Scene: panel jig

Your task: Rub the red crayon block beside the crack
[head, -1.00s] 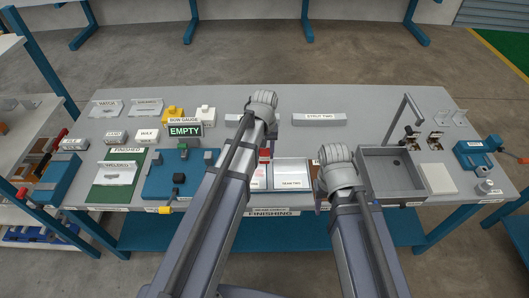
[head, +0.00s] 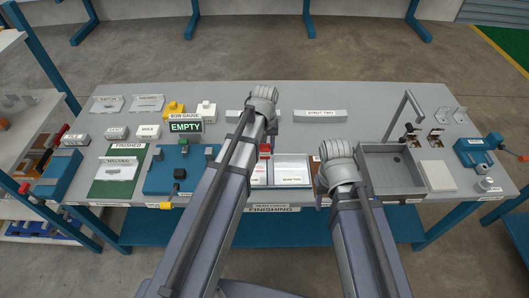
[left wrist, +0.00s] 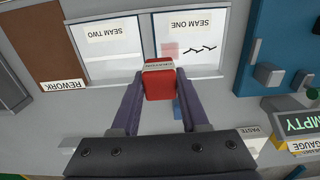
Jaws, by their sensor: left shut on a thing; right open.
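The red crayon block (left wrist: 158,86) is held between the fingers of my left gripper (left wrist: 160,92), with a pale label on its top edge. It is at the near edge of the seam one panel (left wrist: 208,22) in the left wrist view. A black jagged crack (left wrist: 200,49) lies on that panel, and a pale pink patch (left wrist: 170,49) is beside it. I cannot tell whether the block touches the panel. In the head view the red block (head: 265,150) shows partly behind my left arm. My right gripper (head: 322,196) is open, partly hidden by its wrist.
The seam two panel (head: 290,168) adjoins seam one. A brown rework board (left wrist: 38,45) lies beyond it. A grey basin (head: 392,170) with a tap is on the right. A blue fixture (head: 180,170) and an EMPTY display (head: 185,127) stand on the left.

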